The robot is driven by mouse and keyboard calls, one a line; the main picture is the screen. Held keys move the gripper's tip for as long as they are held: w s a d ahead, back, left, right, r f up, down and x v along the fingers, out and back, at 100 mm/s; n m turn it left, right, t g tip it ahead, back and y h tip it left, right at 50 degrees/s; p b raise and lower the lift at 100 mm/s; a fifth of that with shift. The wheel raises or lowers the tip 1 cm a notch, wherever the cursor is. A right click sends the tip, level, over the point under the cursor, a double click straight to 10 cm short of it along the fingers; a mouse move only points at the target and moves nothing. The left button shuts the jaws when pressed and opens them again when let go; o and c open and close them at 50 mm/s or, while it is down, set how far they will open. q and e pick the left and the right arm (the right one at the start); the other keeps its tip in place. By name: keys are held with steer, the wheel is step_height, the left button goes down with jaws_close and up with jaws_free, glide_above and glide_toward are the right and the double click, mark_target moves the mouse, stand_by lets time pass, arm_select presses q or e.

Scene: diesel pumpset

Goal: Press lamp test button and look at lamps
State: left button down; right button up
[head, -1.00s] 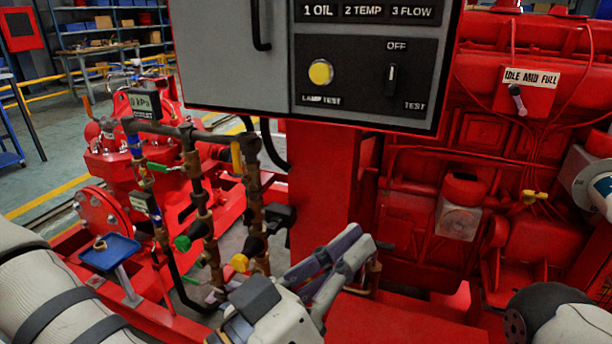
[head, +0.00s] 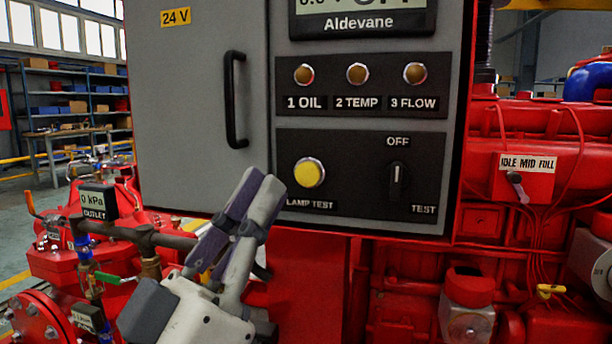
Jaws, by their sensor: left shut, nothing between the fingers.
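The yellow lamp test button (head: 309,172) sits on the lower black plate of the grey control panel, above its LAMP TEST label. Three round amber-brown lamps, 1 OIL (head: 304,74), 2 TEMP (head: 357,73) and 3 FLOW (head: 415,73), sit in a row above it; none looks brightly lit. My left gripper (head: 262,186) is shut and empty. Its fingertips point up, just left of and slightly below the button in the picture, and appear apart from it. The fingers cover a bit of the panel's lower edge. My right gripper is not in view.
An OFF/TEST switch (head: 397,182) is right of the button. A black door handle (head: 235,99) stands out from the panel at left. Pipes with a kPa outlet gauge (head: 98,202) are at lower left. Red engine parts (head: 485,220) fill the right side.

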mark_target(308, 174)
arm_select(q)
steer(key=shift+w+d+b, duration=0.25)
steer(key=shift+w+d, duration=0.15)
steer(key=shift+w, duration=0.85)
steer(key=shift+w+d+b, duration=0.25)
steer(key=shift+w+d, duration=0.15)
steer(key=shift+w, duration=0.9)
steer(key=shift+w+d+b, duration=0.25)
steer(key=shift+w+d, duration=0.15)
steer(key=shift+w, duration=0.85)
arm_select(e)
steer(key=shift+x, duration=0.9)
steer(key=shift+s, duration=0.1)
arm_select(q)
steer(key=shift+w+d, duration=0.15)
steer(key=shift+w, duration=0.25)
steer(key=shift+w+d, duration=0.1)
steer(key=shift+w, duration=0.3)
steer(key=shift+s+a, duration=0.25)
steer(key=shift+s, duration=0.55)
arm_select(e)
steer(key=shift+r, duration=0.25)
